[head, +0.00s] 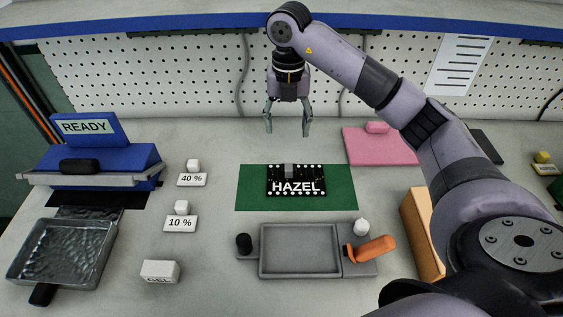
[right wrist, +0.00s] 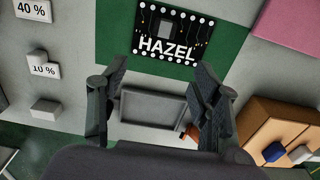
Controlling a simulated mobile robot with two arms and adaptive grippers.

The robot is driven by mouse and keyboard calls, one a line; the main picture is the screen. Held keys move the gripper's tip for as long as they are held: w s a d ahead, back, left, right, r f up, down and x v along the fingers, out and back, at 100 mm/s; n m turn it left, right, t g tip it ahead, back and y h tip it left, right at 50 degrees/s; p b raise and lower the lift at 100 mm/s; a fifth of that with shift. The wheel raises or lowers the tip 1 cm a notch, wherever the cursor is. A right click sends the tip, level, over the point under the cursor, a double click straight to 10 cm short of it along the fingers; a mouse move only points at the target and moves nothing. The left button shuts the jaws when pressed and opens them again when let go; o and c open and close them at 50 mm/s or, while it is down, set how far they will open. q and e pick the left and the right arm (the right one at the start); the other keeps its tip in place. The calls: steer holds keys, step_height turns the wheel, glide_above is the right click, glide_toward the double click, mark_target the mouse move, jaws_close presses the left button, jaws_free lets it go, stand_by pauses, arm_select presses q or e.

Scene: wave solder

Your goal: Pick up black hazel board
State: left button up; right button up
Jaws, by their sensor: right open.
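The black HAZEL board (head: 294,181) lies flat on a green mat (head: 253,200) at the middle of the table. It has white lettering, white dots along its edges and a grey block on top. My right gripper (head: 288,128) is open and empty, pointing down, above and behind the board in the head view. In the right wrist view the board (right wrist: 167,33) shows beyond the open fingers (right wrist: 157,100), near the top of the picture, with nothing between the fingertips. My left gripper is not in view.
A grey tray fixture (head: 300,248) with an orange handle (head: 372,248) stands in front of the mat. A blue READY machine (head: 105,165) and a metal pan (head: 62,250) are at left. A pink mat (head: 378,150) and an orange-brown box (head: 422,232) are at right.

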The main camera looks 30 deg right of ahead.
step_height(320, 180, down, 5)
glide_above(289, 171)
steer(key=f, duration=0.6)
steer(key=shift+a, duration=0.2)
steer(key=shift+f, duration=0.4)
steer(key=f, duration=0.1)
steer(key=f+p, duration=0.1)
steer(key=f, duration=0.2)
steer(key=shift+w+d+f, duration=0.1)
steer(key=shift+d+f, duration=0.1)
steer(key=shift+d, duration=0.05)
steer(key=shift+f, duration=0.35)
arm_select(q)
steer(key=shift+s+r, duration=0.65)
arm_select(e)
jaws_close()
